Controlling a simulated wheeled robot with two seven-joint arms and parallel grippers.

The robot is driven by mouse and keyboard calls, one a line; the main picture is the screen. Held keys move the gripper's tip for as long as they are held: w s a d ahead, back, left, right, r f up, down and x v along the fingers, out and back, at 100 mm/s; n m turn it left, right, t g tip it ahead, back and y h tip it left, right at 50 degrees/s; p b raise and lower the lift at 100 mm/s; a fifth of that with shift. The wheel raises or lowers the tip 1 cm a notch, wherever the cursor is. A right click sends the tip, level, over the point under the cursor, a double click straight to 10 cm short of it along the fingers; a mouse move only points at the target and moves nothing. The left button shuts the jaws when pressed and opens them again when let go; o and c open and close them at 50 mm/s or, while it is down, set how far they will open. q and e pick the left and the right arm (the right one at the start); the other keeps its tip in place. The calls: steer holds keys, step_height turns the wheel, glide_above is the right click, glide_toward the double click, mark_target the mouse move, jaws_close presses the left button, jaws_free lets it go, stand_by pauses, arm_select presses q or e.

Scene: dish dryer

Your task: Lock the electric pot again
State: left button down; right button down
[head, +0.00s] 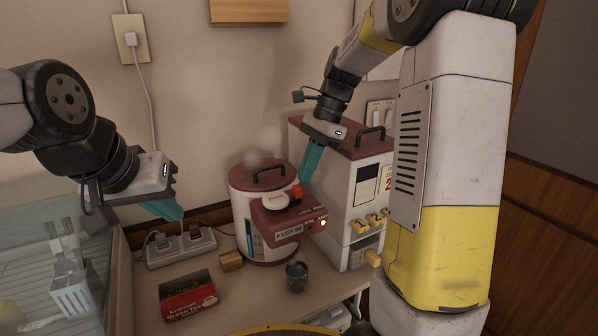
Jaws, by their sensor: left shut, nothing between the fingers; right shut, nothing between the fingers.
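The electric pot (241,204) stands on the counter in the middle of the head view. It is white with a dark red lid and a black handle. Its protruding red front carries a white round button, a small red piece (297,191), a "KEEP" display and a lit lamp. My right gripper (307,180), with teal fingers, is shut and empty, with its tips just above the red piece. I cannot tell whether they touch it. My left gripper (180,216) is shut and empty, to the left of the pot above the power strip.
A white and red appliance (340,190) with a black handle stands close at the pot's right. A dark cup (297,277), a red tea box (188,295) and a small wooden block (231,261) lie in front. A power strip (181,248) sits behind. The dish dryer (40,265) is at left.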

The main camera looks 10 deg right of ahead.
steer(key=s+v, duration=0.1)
steer(key=v, duration=0.5)
steer(key=shift+w+d+r, duration=0.3)
steer(key=shift+w+r, duration=0.1)
steer(key=shift+w, duration=0.15)
steer(key=s+f+n+t+h, duration=0.2)
steer(key=s+n+t, duration=0.5)
steer(key=s+n, duration=0.7)
steer(key=s, duration=0.5)
steer(key=shift+n+t, duration=0.3)
steer(key=shift+t, duration=0.1)
